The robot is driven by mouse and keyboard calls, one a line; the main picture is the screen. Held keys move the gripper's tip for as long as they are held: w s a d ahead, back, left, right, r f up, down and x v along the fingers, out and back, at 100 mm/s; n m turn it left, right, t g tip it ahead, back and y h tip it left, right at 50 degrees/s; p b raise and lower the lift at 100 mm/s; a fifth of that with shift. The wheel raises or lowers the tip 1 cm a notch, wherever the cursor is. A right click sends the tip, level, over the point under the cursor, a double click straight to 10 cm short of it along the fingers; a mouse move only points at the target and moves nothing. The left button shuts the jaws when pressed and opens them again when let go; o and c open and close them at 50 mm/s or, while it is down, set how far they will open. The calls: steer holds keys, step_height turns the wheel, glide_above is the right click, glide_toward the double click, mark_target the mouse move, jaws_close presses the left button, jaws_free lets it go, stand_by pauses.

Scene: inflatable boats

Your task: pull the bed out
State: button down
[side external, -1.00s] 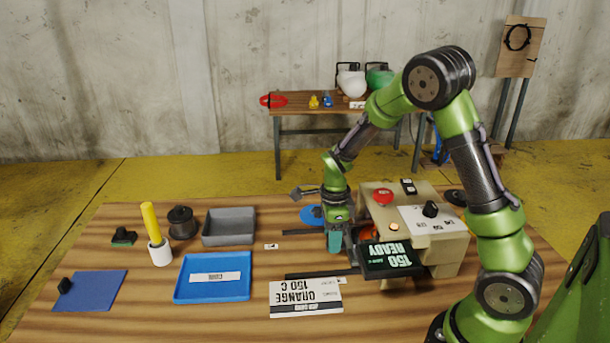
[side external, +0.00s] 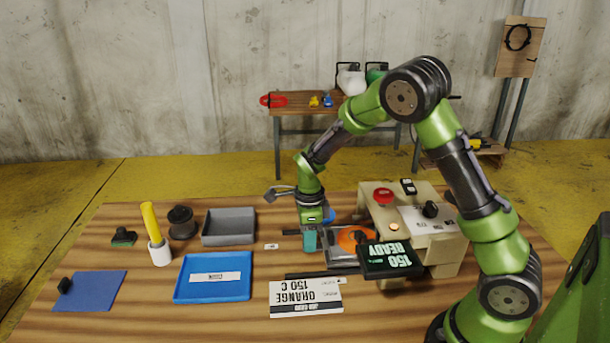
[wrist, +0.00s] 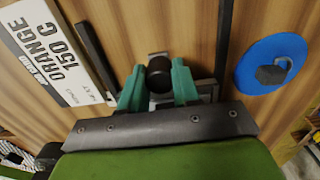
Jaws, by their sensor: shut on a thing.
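The bed (side external: 343,262) is a grey metal tray on the table, slid out to the left of the beige machine (side external: 445,255). An orange round piece (side external: 352,239) lies on it, partly under the machine's edge. My gripper (side external: 309,246) points down at the bed's left end. In the wrist view, its teal fingers (wrist: 160,88) are on both sides of a black round knob (wrist: 160,72), the bed's handle, and shut on it. Most of the bed is hidden in the wrist view.
Dark rails (side external: 315,275) run along the bed's sides. The machine's display (side external: 390,259) reads "150 READY". An "ORANGE 150 C" card (side external: 306,297) lies in front. A blue disc (wrist: 273,65) lies behind. A blue tray (side external: 213,278) and grey bin (side external: 229,227) stand to the left.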

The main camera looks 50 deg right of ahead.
steer(key=w+a, duration=0.7)
steer(key=shift+a, duration=0.1)
steer(key=c, duration=0.9)
jaws_free()
steer(key=shift+o, duration=0.5)
steer(key=shift+r, duration=0.1)
step_height(320, 180, up, 17)
